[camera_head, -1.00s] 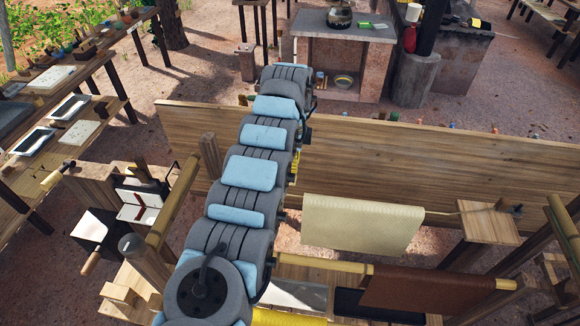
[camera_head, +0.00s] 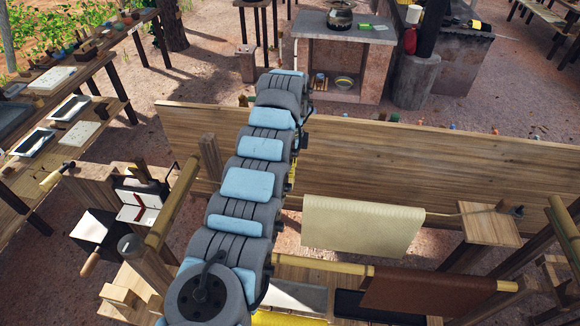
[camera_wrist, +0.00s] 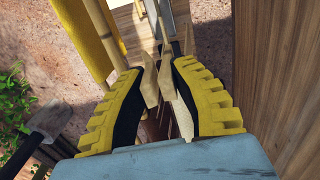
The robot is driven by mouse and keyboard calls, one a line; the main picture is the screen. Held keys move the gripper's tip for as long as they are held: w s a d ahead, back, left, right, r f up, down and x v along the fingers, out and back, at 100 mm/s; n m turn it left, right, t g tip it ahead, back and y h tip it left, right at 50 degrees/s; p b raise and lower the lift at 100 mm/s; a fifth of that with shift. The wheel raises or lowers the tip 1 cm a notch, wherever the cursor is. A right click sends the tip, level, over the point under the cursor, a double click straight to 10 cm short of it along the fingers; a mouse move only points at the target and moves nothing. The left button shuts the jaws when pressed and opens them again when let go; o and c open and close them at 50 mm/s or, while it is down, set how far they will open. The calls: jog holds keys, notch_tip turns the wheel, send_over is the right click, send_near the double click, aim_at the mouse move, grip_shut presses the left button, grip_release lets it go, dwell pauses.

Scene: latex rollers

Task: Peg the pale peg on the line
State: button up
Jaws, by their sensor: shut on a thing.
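In the wrist view my gripper (camera_wrist: 160,69) has two yellow ribbed fingers with dark pads, closed around a pale wooden peg (camera_wrist: 150,86). The peg's slim pieces show between and just past the fingertips; part is hidden by the pads. In the head view my arm hides the gripper and the peg. A thin line (camera_head: 462,212) runs from a pale cream sheet (camera_head: 362,226) to a wooden post top on the right. I cannot tell how far the peg is from the line.
A long wooden board (camera_head: 420,160) stands behind the cream sheet. A brown sheet (camera_head: 425,292) hangs over a bamboo pole at the front. A yellow sheet (camera_wrist: 88,35) hangs at the upper left in the wrist view. A bench with trays (camera_head: 68,108) stands at left.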

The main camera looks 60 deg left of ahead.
aim_at(290, 184)
jog(key=shift+f+b, duration=0.95)
jog(key=shift+f, duration=1.5)
jog(key=shift+f+b, duration=0.55)
jog(key=shift+f, duration=0.45)
jog(key=shift+c, duration=0.5)
jog(key=shift+o, duration=0.6)
jog(key=shift+o, duration=0.5)
